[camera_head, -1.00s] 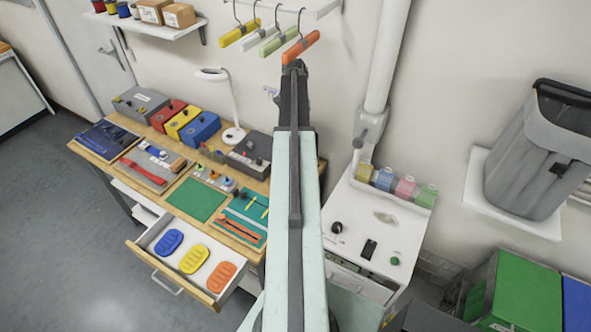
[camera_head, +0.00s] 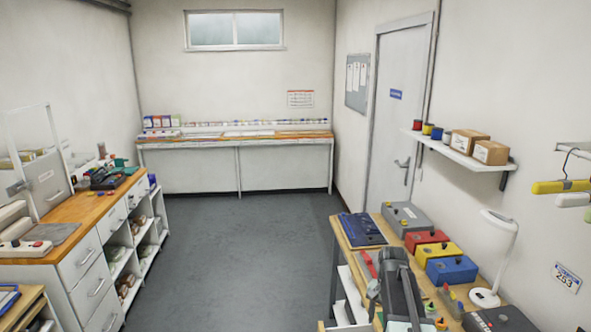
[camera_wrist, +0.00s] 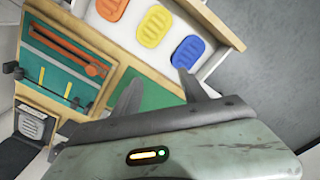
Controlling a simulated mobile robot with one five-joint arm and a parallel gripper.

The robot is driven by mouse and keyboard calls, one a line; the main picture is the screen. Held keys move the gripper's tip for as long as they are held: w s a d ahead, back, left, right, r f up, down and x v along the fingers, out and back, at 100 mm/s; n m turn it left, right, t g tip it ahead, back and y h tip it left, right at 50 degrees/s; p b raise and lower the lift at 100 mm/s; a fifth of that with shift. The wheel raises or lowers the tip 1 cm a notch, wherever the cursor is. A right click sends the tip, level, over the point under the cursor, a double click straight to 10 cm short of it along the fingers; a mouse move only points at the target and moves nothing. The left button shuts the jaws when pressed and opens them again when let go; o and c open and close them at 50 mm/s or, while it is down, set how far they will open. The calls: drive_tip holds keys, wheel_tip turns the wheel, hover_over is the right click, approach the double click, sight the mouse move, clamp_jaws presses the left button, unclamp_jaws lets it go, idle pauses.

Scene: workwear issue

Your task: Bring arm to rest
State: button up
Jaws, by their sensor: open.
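My gripper (camera_wrist: 157,92) is open in the wrist view, its two dark fingers spread apart with nothing between them. Beyond the fingers lie a green mat (camera_wrist: 146,97) and the workbench. In the head view my dark grey arm end (camera_head: 397,285) shows at the bottom, in front of the workbench (camera_head: 345,232); its fingertips are not clear there. The arm looks folded low rather than stretched out.
An open drawer (camera_wrist: 217,62) holds orange (camera_wrist: 112,8), yellow (camera_wrist: 153,26) and blue (camera_wrist: 188,51) pads. Coloured boxes (camera_head: 451,270) and a white lamp (camera_head: 497,222) stand close to my arm. Floor (camera_head: 240,250) is clear to the left.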

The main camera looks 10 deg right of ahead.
drive_tip(key=s+a+f+n+b, duration=0.1)
drive_tip(key=s+a+n, duration=0.3)
drive_tip(key=a, duration=0.5)
drive_tip(key=s+a+f+n+b, duration=0.2)
drive_tip(key=s+a+f+n, duration=0.2)
drive_tip(key=a, duration=0.5)
drive_tip(key=shift+s+a, duration=0.3)
drive_tip(key=shift+s, duration=0.65)
